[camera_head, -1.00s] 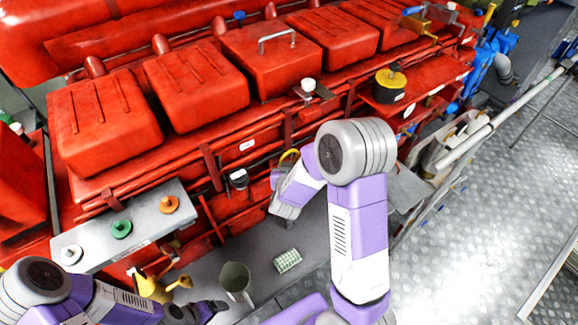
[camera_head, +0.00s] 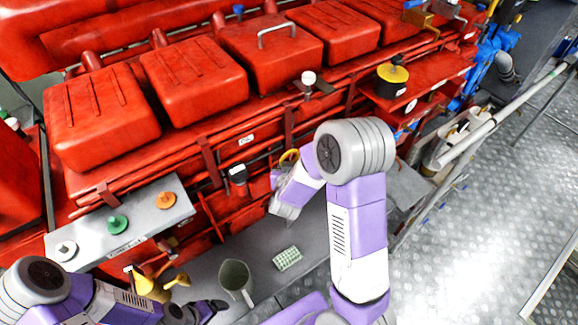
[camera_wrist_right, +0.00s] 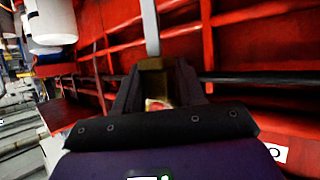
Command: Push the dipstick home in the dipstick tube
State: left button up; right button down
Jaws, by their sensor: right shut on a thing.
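My right gripper (camera_wrist_right: 155,88) is shut in the right wrist view on a small tan-yellow piece (camera_wrist_right: 151,66). I take this piece to be the dipstick's handle. A flat pale grey strip (camera_wrist_right: 151,25) runs from it toward the top of that view. In the head view a yellow ring (camera_head: 289,156) shows beside my right wrist against the red engine side; the right fingertips are hidden there. I cannot make out the dipstick tube's mouth or how deep the dipstick sits. My left gripper (camera_head: 207,309) is low in the head view, away from the engine side; its jaw gap is unclear.
The red engine (camera_head: 130,185) has pipes and ribs close to my right gripper. A grey panel with knobs (camera_head: 90,240) is at left.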

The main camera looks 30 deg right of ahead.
pick_arm(q)
jog(key=shift+f+b, duration=6.15)
jog(key=shift+f, duration=0.05)
pick_arm(e)
notch_tip(320, 180, down, 14)
pick_arm(q)
jog(key=shift+s+f+b, duration=0.1)
jog(key=shift+f+b, duration=0.35)
jog(key=shift+b, duration=0.1)
pick_arm(e)
jog(key=shift+s+a+f, duration=0.15)
jog(key=shift+s+f, duration=0.05)
jog(key=shift+f, duration=0.25)
